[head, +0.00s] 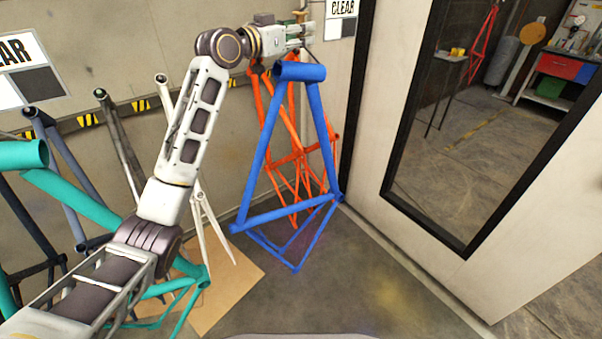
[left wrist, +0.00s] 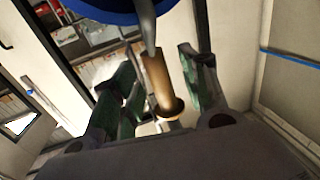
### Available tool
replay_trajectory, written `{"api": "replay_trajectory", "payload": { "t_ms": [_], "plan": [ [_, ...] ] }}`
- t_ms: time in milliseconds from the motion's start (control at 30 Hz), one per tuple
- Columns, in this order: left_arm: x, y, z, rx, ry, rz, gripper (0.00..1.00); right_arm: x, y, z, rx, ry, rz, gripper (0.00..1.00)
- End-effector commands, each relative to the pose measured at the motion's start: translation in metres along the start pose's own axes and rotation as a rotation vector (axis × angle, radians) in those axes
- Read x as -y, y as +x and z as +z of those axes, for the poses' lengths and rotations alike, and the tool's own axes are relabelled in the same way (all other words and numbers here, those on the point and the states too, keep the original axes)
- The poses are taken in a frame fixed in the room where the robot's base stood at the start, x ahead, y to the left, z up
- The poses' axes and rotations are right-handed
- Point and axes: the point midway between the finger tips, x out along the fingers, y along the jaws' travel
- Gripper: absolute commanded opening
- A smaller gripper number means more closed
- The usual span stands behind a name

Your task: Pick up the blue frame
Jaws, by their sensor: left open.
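The blue frame (head: 262,180) hangs upright in the middle of the head view, its thick top tube (head: 300,72) just below my left gripper (head: 303,32). A blue rounded part (left wrist: 100,10) shows at the top of the left wrist view. A copper-coloured cylinder (left wrist: 158,85) with a grey hook-like rod (left wrist: 147,30) above it lies between the green-padded fingers in that view. My left gripper is open; I cannot tell whether its fingers touch the cylinder. The cylinder's top also shows in the head view (head: 300,15). My right gripper is not in view.
An orange frame (head: 265,120) hangs close behind the blue one. Teal (head: 70,200), dark and white frames stand along the left wall. Cardboard (head: 230,285) lies on the floor. A black-edged glass door panel (head: 480,120) is on the right. The front floor is clear.

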Motion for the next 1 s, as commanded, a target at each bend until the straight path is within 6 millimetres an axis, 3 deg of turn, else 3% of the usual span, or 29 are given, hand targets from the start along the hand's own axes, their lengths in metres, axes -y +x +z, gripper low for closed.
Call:
{"api": "replay_trajectory", "payload": {
  "t_ms": [333,700,1000],
  "plan": [
    [-0.001,0.013,0.001,0.001,0.001,0.0,0.44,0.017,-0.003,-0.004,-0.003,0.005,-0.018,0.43],
    [0.0,0.012,0.001,0.001,0.001,0.0,0.43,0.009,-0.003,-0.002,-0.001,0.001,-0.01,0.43],
    [0.0,0.012,0.001,0.001,0.001,0.0,0.04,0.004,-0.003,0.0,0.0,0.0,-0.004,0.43]
  ]
}}
